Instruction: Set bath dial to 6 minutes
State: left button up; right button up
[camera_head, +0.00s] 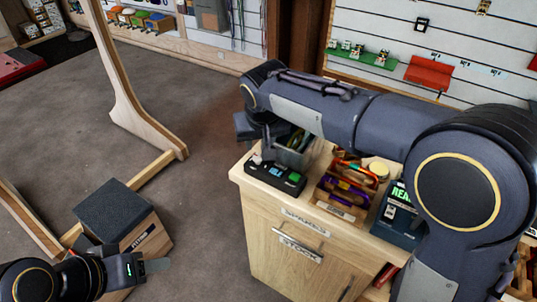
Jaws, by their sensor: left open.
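A dark box with a green lit display starting "REA" (398,203) stands at the right of the wooden counter, partly behind my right arm. It may be the bath; I cannot make out a dial on it. A low black device (277,176) with green and blue lit parts lies at the counter's left front. My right gripper (265,145) is just above and behind this device, largely dark against the arm; its jaw opening is unclear. My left gripper (150,266) is open at the lower left, low and away from the counter, near a dark-topped wooden box.
The wooden counter (285,245) has a drawer and door. The dark-topped box (113,210) and a wooden frame (125,100) are at left. The floor between is clear.

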aim_at(258, 156)
jog(key=x, duration=0.7)
jog(key=shift+w+f+p, duration=0.1)
jog(key=shift+f+p, duration=0.2)
jog(key=shift+f, duration=0.05)
jog(key=c, duration=0.7)
